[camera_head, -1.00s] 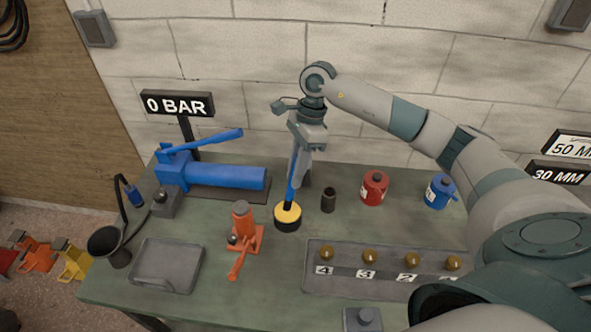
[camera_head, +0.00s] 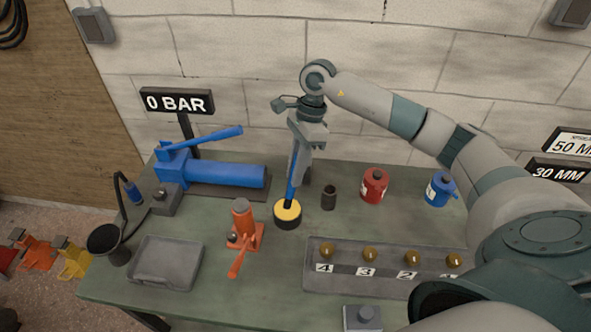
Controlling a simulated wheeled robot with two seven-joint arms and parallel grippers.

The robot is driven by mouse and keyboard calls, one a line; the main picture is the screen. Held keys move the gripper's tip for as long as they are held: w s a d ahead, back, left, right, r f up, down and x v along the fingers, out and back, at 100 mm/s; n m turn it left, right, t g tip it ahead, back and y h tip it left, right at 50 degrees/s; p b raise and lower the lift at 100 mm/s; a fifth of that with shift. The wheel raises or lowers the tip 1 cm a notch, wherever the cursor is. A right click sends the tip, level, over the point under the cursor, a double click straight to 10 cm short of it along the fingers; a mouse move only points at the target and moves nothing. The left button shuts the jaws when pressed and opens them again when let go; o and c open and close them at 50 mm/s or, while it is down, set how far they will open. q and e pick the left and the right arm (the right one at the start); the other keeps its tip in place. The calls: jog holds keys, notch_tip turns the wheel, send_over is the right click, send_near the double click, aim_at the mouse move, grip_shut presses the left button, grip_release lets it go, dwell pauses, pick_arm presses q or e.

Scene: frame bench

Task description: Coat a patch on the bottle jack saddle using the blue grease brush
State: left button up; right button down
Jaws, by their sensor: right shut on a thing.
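The blue grease brush (camera_head: 291,190) stands nearly upright with its lower end in the round black pot (camera_head: 287,222) of yellow grease. My right gripper (camera_head: 297,165) is shut on the upper part of its handle, above the pot. The orange bottle jack (camera_head: 243,222) stands just left of the pot, with its saddle at the top and its handle pointing toward the front. The brush tip is hidden in the grease. My left gripper is not in view.
A blue hand pump (camera_head: 225,177) and a "0 BAR" sign (camera_head: 178,103) stand at the back left. A grey tray (camera_head: 167,263) lies front left. A dark cylinder (camera_head: 328,198), a red can (camera_head: 374,186) and a blue can (camera_head: 440,190) stand right. A numbered rack (camera_head: 340,282) lies in front.

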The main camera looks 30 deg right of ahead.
jog(key=shift+f+b, duration=0.4)
dwell(0.4)
jog(key=shift+s+f+b, duration=0.1)
jog(key=shift+f+b, duration=0.05)
jog(key=shift+b, duration=0.25)
dwell(2.5)
jog(key=shift+r+p, duration=0.3)
jog(key=shift+r, duration=0.4)
jog(key=shift+r+p, duration=0.95)
jog(key=shift+r, duration=1.95)
jog(key=shift+a, duration=0.1)
